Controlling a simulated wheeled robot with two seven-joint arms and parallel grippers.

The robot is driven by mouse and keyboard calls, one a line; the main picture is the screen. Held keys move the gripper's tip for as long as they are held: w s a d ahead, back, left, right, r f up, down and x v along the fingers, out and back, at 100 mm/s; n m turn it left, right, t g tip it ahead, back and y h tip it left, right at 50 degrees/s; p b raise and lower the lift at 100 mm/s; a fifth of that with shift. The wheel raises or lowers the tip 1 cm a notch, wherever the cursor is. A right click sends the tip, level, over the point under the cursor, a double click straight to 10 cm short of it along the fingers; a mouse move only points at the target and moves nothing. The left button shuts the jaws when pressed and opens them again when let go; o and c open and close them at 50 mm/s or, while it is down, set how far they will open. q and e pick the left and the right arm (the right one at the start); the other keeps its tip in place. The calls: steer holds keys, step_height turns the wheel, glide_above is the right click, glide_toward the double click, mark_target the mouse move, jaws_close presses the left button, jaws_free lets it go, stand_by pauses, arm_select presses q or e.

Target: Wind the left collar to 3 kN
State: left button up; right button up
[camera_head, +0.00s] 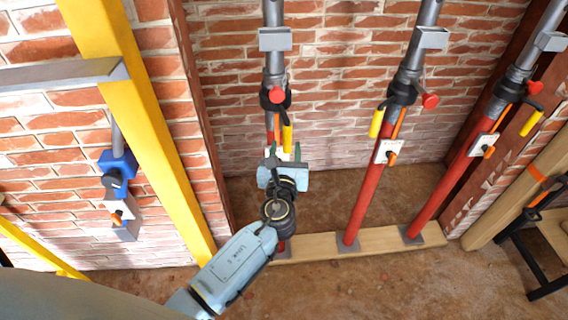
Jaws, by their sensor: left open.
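Three red and grey steel props stand against the brick wall. The left prop (273,52) carries a black left collar (273,98) with a red knob (277,95) and a hanging yellow-tipped handle (288,138). My left gripper (284,154) is open, just below the collar, with its fingers near the lower end of the yellow handle. I cannot tell whether they touch it. The left prop's lower part and any gauge on it are mostly hidden behind my gripper and wrist. My right gripper is not in view.
The middle prop (367,190) and right prop (443,185) have similar collars and white gauge plates. All stand on a timber sill (325,246). A yellow post (150,130) and blue device (117,170) are at left. A black trestle (530,245) is at right.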

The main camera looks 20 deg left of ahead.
arm_select(q)
steer(key=v, duration=0.6)
steer(key=shift+s+d, duration=0.1)
steer(key=s+a+f+n+g+h, duration=0.1)
steer(key=s+f+n+g, duration=0.25)
steer(key=f, duration=0.65)
steer(key=s+f+n+g+h, duration=0.15)
steer(key=s+f+n, duration=0.3)
steer(key=f, duration=0.55)
steer(key=s+a+f+n+g+h, duration=0.1)
steer(key=s+f+n+g, duration=0.25)
steer(key=f, duration=0.65)
steer(key=s+a+f+n+g, duration=0.1)
steer(key=s+f+n, duration=0.4)
steer(key=s, duration=0.6)
steer(key=s+a+f+n+g+h, duration=0.1)
steer(key=s+f+n+g, duration=0.3)
steer(key=s, duration=0.6)
steer(key=s+a+f+n+g, duration=0.2)
steer(key=s+a+f+n, duration=0.1)
steer(key=s+f+n, duration=0.5)
steer(key=s+n, duration=0.1)
steer(key=s, duration=0.2)
steer(key=shift+s+n+g+h+b, duration=0.3)
steer(key=shift+s+n+g+h, duration=0.05)
steer(key=shift+s, duration=0.05)
